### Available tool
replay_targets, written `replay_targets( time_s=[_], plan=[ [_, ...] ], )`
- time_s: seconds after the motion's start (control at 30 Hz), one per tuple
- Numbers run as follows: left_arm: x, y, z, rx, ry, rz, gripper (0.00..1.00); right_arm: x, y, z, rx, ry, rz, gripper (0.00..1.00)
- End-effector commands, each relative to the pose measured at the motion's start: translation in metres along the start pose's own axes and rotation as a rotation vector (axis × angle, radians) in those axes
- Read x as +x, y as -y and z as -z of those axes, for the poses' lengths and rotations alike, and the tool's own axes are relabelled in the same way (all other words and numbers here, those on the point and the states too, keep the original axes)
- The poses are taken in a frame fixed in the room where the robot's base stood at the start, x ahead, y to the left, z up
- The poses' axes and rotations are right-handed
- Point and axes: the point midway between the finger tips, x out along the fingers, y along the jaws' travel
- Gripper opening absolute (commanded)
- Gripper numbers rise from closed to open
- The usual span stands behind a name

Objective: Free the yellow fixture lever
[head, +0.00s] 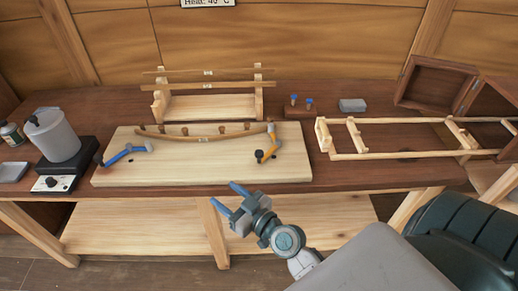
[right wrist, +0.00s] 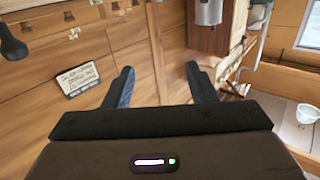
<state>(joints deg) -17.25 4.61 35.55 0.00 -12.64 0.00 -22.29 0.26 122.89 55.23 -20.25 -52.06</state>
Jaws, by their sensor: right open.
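The yellow fixture lever (head: 268,152) stands near the right end of a pale wooden board (head: 205,175) on the bench. It has a dark knob at its lower left, and its upper end meets the right end of a curved wooden strip (head: 200,138). A blue lever (head: 127,153) is at the strip's left side on the same board. My right gripper (head: 226,198) is open and empty in front of the board's front edge, apart from the yellow lever. Its blue-tipped fingers also show spread apart in the right wrist view (right wrist: 157,88). My left gripper is not in view.
A hot plate (head: 60,172) with a grey pot (head: 52,135) stands at the left. A wooden rack (head: 208,105) holding strips is behind the board. A small block with blue-topped pegs (head: 300,106), a grey block (head: 352,105) and a wooden frame (head: 395,137) are at the right.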

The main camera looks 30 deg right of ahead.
Motion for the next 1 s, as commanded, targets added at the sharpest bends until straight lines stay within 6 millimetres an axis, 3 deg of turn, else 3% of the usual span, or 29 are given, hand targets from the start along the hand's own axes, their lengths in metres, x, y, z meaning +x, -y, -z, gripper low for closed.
replay_targets(
  time_s=[0.13, 0.33, 0.5, 0.63, 1.0],
  plan=[
    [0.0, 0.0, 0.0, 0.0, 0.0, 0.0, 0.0, 0.015, -0.049, 0.015, 0.052, -0.181, -0.264, 0.52],
    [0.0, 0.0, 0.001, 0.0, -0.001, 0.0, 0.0, 0.01, -0.109, -0.01, 0.125, -0.192, -0.63, 0.52],
    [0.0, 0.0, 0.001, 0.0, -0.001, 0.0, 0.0, 0.002, -0.13, -0.034, 0.16, -0.128, -0.792, 0.52],
    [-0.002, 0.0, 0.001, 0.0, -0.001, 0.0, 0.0, 0.004, -0.138, -0.038, 0.165, -0.112, -0.823, 0.52],
    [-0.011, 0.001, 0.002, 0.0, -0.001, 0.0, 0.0, 0.047, -0.184, -0.035, 0.163, -0.113, -0.821, 0.52]
  ],
)
